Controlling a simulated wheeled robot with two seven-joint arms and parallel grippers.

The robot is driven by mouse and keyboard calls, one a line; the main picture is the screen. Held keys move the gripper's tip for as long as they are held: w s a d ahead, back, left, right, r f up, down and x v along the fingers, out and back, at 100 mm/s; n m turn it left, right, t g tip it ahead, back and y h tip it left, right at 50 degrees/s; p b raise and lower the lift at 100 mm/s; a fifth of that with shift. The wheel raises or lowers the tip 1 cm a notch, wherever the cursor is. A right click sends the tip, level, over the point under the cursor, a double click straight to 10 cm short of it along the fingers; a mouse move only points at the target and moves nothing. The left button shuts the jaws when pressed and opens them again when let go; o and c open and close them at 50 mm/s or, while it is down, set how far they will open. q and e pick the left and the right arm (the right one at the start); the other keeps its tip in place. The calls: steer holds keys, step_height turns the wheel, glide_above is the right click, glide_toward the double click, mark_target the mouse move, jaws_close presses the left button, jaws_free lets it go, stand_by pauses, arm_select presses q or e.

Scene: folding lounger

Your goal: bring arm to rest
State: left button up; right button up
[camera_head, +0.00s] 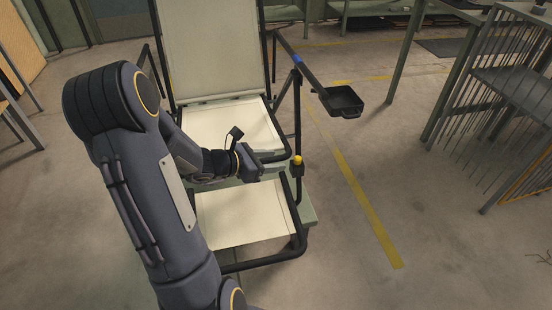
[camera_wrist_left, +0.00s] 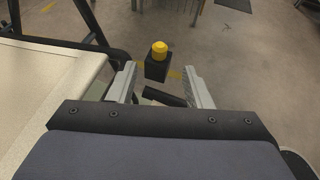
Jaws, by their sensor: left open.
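The folding lounger (camera_head: 240,210) stands ahead of me, with cream panels and a black tube frame. Its back panel (camera_head: 213,45) stands upright. My left arm reaches across the lounger's left side. My left gripper (camera_head: 272,157) is over the lounger's seat, pointing right. In the left wrist view my left gripper (camera_wrist_left: 160,92) is open, its two fingers apart with nothing held. A yellow knob on a black block (camera_head: 297,160) is on the lounger's right side. In the left wrist view the yellow knob (camera_wrist_left: 159,50) shows just beyond the fingertips. My right gripper does not show.
A black tray (camera_head: 343,101) sticks out from the lounger's right side. A grey barred rack (camera_head: 490,100) stands at the right. A yellow floor line (camera_head: 365,205) runs along clear concrete between them. A table leg (camera_head: 404,50) stands behind.

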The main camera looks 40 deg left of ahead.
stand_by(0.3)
arm_select(q)
steer(key=s+d+r+m+g+h, duration=0.25)
steer(key=s+d+r+m, duration=0.25)
steer(key=d+m, duration=0.25)
steer(key=s+d+r+m+g+h, duration=0.1)
steer(key=s+d+r+m+g, duration=0.3)
steer(key=d+m, duration=0.35)
steer(key=s+m+y, duration=0.5)
steer(key=s+m, duration=0.7)
steer(key=m, duration=0.2)
step_height(320, 180, up, 20)
steer(key=p, duration=2.1)
steer(key=shift+s+d, duration=0.2)
steer(key=shift+d, duration=0.05)
